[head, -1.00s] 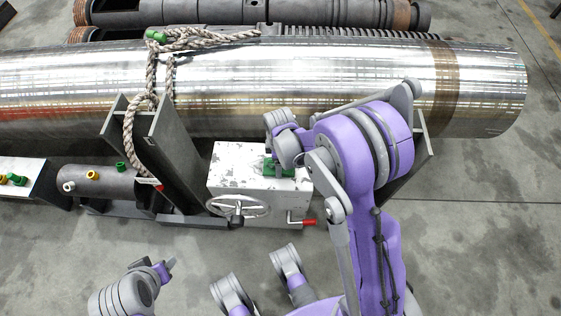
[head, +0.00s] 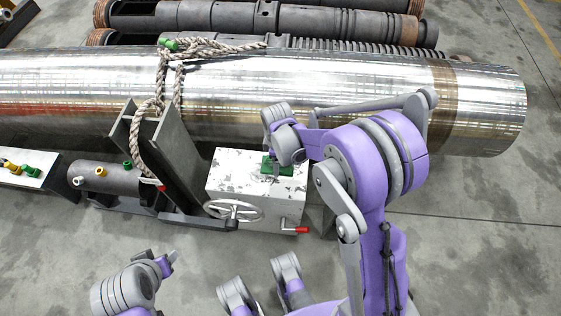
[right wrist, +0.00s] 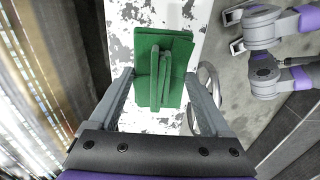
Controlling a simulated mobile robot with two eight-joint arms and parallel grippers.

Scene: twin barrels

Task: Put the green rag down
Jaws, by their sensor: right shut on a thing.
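The green rag (head: 267,167) lies folded on the scuffed white top of a metal box (head: 232,165), partly hidden by my right gripper (head: 277,168) in the head view. In the right wrist view the rag (right wrist: 146,62) has a raised fold in its middle, between the two fingers of my right gripper (right wrist: 160,80). The gripper is shut on the rag from above, and the rag appears to rest on the box top. My left gripper (head: 172,257) is low in the head view, away from the box; its jaws are too small to read.
A large shiny barrel (head: 300,85) lies behind the box. A rope (head: 150,110) hangs over it by a dark upright support (head: 165,150). A handwheel (head: 232,210) and a red-handled crank (head: 300,230) stick out of the box front. The floor in front is clear.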

